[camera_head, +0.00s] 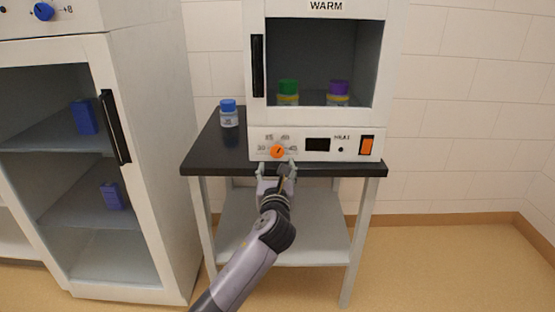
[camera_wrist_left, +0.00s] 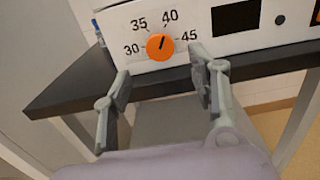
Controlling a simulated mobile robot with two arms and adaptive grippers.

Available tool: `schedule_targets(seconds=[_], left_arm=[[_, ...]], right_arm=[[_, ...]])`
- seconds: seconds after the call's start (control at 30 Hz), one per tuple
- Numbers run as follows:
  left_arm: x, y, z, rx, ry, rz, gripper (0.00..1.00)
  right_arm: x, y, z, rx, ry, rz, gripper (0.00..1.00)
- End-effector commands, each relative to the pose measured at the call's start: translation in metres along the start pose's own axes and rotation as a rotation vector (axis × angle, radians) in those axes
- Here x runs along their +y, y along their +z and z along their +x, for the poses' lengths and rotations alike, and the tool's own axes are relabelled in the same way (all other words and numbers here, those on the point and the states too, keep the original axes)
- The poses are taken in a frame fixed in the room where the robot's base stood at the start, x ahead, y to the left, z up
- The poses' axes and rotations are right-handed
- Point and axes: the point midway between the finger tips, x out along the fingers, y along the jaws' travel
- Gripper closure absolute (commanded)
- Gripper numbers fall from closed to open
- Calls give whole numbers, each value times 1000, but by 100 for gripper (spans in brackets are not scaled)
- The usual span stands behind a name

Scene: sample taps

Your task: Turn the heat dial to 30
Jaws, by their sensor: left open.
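The orange heat dial (camera_head: 278,151) is on the lower front panel of the white warming cabinet marked WARM. In the left wrist view the dial (camera_wrist_left: 160,47) has marks 30, 35, 40 and 45 around it. Its dark pointer line tilts up and slightly right, toward 40. My left gripper (camera_head: 277,168) is just in front of and below the dial. In the left wrist view its two fingers (camera_wrist_left: 160,92) are spread apart, with the dial beyond the gap between them. Nothing is held. My right gripper is not seen.
The cabinet stands on a black-topped table (camera_head: 213,150). A blue-capped jar (camera_head: 229,114) stands left of it. An orange switch (camera_head: 367,145) and a dark display (camera_head: 318,145) are right of the dial. A white cabinet with a glass door (camera_head: 150,150) stands at left.

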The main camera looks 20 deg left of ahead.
Motion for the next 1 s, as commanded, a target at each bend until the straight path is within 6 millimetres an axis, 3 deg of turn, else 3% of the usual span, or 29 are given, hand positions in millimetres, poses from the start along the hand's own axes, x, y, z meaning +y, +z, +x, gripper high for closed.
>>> schedule_targets(seconds=[0.27, 0.4, 0.87, 1.0], left_arm=[[0, -2, 53, 1, 0, -3, 46], [0, -2, 69, 0, 1, -1, 46], [0, -1, 79, 1, -1, -2, 46], [0, -1, 79, 1, -1, -2, 54]], right_arm=[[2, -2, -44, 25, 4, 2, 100], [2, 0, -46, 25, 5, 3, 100], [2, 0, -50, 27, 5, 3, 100], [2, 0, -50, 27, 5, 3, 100]])
